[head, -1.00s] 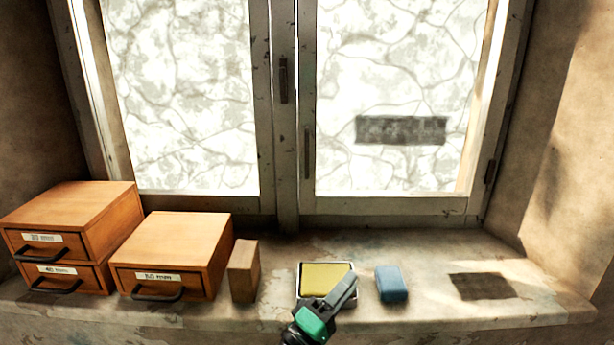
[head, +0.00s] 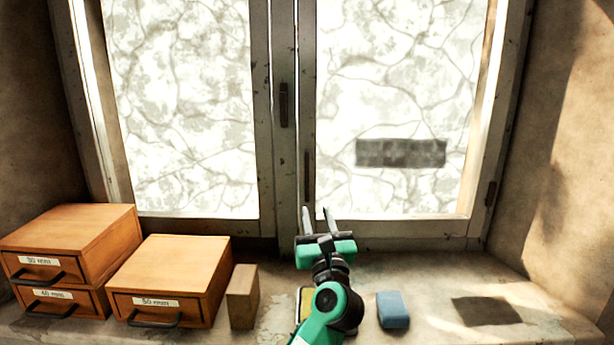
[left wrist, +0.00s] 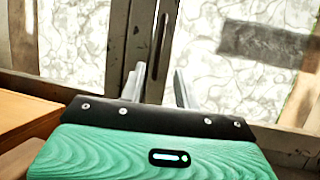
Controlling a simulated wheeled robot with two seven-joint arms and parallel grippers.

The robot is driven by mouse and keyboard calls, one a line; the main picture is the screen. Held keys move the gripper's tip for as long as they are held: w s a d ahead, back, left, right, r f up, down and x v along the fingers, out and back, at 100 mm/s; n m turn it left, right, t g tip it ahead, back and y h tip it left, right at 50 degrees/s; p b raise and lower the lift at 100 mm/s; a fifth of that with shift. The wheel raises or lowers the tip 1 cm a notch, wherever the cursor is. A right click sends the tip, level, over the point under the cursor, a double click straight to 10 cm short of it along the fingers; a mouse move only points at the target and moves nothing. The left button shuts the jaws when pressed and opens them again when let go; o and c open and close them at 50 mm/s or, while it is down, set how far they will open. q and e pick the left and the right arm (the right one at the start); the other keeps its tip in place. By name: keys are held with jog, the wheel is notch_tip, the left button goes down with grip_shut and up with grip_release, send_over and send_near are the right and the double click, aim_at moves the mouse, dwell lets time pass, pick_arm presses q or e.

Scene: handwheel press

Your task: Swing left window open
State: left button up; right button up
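The left window (head: 185,110) has a bright, crackled pane in a worn grey frame and looks shut. A dark upright handle (head: 283,105) sits on the middle upright beside it. A second slim upright handle (head: 307,177) is on the inner edge of the right window (head: 395,95). My left gripper (head: 317,212) is open and empty, its fingers pointing at the window just below that second handle. In the left wrist view, the fingers (left wrist: 160,82) stand apart, with the slim handle (left wrist: 160,38) above and between them. Contact is not visible. My right gripper is out of view.
Orange drawer boxes (head: 170,268) stand at the left of the sill, with a wooden block (head: 243,296) beside them. A yellow pad in a tray (head: 305,302) is partly hidden behind my arm. A blue block (head: 392,309) lies right of it. The right sill is mostly clear.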

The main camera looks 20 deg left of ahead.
aim_at(307, 179)
pick_arm(q)
jog(key=p+x, duration=0.4)
jog(key=x, duration=0.7)
jog(key=shift+w+a+r+p, duration=0.15)
jog(key=shift+r+p, duration=0.1)
jog(key=shift+p, duration=0.15)
jog(key=shift+w+a+r, duration=0.1)
jog(key=shift+w+a, duration=0.15)
jog(key=shift+w, duration=0.25)
grip_shut()
